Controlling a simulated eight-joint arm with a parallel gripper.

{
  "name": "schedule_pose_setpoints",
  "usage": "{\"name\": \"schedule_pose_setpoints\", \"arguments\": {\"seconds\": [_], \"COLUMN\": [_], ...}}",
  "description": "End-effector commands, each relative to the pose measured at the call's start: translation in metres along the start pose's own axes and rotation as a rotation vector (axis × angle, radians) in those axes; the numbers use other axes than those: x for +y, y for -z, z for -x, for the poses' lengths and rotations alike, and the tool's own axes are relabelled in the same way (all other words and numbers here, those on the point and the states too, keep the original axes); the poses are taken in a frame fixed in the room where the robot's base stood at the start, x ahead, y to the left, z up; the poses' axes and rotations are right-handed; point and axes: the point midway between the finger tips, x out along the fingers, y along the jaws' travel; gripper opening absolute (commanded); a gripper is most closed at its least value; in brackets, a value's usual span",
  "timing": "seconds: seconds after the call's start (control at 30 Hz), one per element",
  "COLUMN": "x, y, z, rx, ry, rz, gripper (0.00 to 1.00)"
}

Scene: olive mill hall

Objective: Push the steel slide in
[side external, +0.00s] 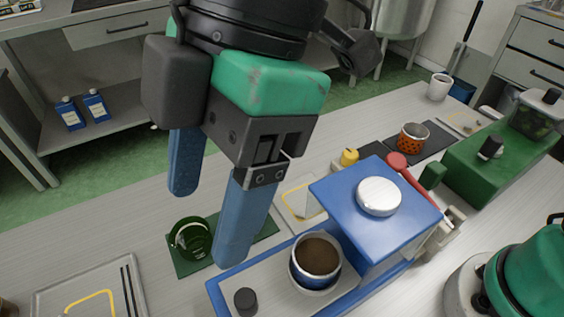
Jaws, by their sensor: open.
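The steel slide (273,288) is a pale flat plate, drawn out to the left of a blue housing (390,220) within a blue-edged base. A dark round knob (246,301) stands near its outer end. A blue and white cup (317,268) filled with brown grounds sits on the slide, close to the housing. My gripper (208,226) is open, with its two blue fingers spread wide and nothing between them. The nearer finger hangs just behind the slide's outer end in the picture. I cannot tell whether it touches the base.
A grey tray (85,290) is at the lower left. A red-handled tool (425,187), an orange cup (413,138) and a green box (500,160) stand to the right. Clear counter lies left of the dish.

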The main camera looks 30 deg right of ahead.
Motion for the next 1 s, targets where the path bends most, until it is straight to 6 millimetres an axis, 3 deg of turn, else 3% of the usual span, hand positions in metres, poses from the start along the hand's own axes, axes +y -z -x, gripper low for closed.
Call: {"name": "schedule_pose_setpoints", "arguments": {"seconds": [0.2, 0.57, 0.67, 0.9, 1.0], "x": [0.000, 0.001, 0.004, 0.004, 0.002], "y": [0.005, 0.005, 0.000, -0.032, -0.044], "z": [0.013, 0.009, -0.013, -0.092, -0.111], "rx": [0.000, -0.010, -0.064, -0.291, -0.356], "ry": [0.000, 0.002, 0.010, 0.042, 0.049], "rz": [0.000, 0.009, 0.058, 0.240, 0.287], "gripper": [0.64, 0.64, 0.64, 0.64, 0.64]}}
